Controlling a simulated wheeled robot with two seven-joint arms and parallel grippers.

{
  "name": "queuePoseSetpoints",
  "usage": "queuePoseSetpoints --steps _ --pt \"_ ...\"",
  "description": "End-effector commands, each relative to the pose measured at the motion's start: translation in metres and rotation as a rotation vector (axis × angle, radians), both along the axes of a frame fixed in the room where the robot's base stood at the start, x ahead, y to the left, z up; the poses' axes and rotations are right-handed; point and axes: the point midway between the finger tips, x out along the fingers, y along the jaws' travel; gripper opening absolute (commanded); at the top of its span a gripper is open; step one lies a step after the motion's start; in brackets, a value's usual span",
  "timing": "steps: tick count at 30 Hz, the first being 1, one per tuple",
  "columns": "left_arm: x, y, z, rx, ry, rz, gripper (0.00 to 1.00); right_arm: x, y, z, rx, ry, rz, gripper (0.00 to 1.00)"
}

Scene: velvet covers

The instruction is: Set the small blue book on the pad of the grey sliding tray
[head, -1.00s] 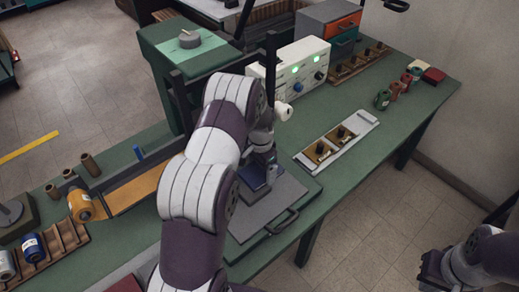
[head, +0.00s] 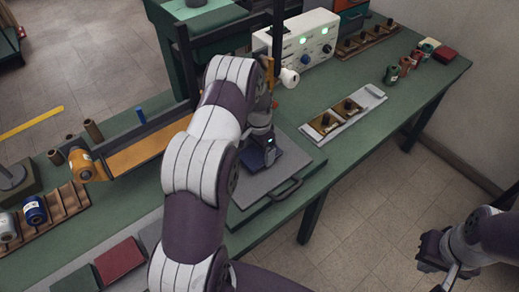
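The small blue book (head: 274,163) is at my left gripper (head: 262,157), over the grey sliding tray (head: 292,172) on the green bench. The gripper appears shut on the book, with the fingers partly hidden by my own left arm. The book looks flat and low, but I cannot tell whether it touches the tray's pad. The tray has a dark handle (head: 286,190) on its front side. My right gripper (head: 438,262) is at the lower right, away from the bench and over the floor; its opening is unclear.
A red book (head: 120,261) lies at the lower left beside other flat books. A white instrument box (head: 303,40) stands behind the tray. A dark upright post (head: 278,40) rises close behind my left arm.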

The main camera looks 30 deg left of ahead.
Motion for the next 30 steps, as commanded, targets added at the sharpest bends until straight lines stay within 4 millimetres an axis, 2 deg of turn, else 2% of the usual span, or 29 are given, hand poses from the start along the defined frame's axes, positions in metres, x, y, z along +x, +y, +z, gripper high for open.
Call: queuePoseSetpoints --steps 10,14,16,24,30 --pt "0.001 0.000 0.006 0.001 -0.004 0.000 1.00 0.000 0.000 -0.003 0.000 0.000 0.000 0.00" --pt "0.002 0.001 0.024 0.002 -0.004 0.000 1.00 0.000 0.000 -0.012 0.000 0.000 0.000 0.00" --pt "0.002 0.000 0.040 0.001 -0.005 0.000 1.00 0.000 0.000 -0.018 0.000 0.000 0.000 0.00" --pt "0.003 -0.071 0.079 0.000 -0.002 -0.005 1.00 0.000 0.000 -0.035 0.000 0.000 0.000 0.00" --pt "0.003 -0.106 0.102 0.000 -0.001 -0.002 1.00 0.000 0.000 -0.041 0.000 0.000 0.000 0.00"
